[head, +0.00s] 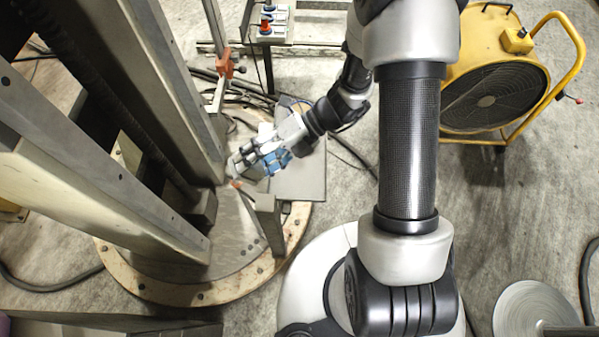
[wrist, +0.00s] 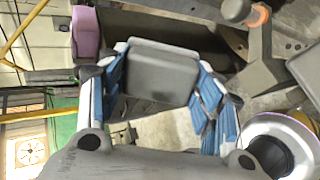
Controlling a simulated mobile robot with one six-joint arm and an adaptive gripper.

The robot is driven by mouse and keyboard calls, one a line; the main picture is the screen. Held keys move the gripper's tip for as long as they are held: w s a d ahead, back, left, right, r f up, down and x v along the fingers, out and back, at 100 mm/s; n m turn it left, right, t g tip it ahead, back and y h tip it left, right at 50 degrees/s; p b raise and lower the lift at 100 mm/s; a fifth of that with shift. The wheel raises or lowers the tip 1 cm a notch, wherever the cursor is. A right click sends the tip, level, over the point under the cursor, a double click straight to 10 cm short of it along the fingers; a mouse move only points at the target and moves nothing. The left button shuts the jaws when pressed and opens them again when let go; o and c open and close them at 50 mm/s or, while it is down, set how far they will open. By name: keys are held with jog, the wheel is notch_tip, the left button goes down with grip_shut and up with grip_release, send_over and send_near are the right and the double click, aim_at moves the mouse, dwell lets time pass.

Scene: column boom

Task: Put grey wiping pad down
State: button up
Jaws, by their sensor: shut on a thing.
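The grey wiping pad (wrist: 160,72) is a rounded block seen in the wrist view between the blue-padded fingers of my gripper (wrist: 163,82). The fingers press on its two sides, so the gripper is shut on it. In the head view my gripper (head: 257,160) reaches left from the arm, over the round base plate beside the steel column. There the pad is small and hard to tell from the grey fingers. What lies directly under the pad is hard to make out.
A round bolted base (head: 160,289) carries tall steel beams (head: 170,90) close left of my gripper. A flat grey plate (head: 305,185) lies right of it. A yellow fan (head: 492,85) stands at right. Cables cross the floor. A pink object (wrist: 87,32) shows in the wrist view.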

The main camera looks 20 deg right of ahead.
jog(key=s+d+f+n+g+h, duration=0.5)
jog(key=n+h, duration=0.7)
jog(key=n, duration=0.5)
jog(key=w+d+n+t+p, duration=0.1)
jog(key=w+d+n+t, duration=0.5)
jog(key=w+n, duration=0.8)
jog(key=d, duration=0.3)
jog(key=shift+f+p, duration=0.4)
notch_tip(320, 180, down, 20)
jog(key=b, duration=0.4)
jog(key=shift+r+b, duration=0.1)
jog(key=shift+b, duration=0.3)
jog(key=shift+c, duration=0.7)
jog(key=o, duration=1.1)
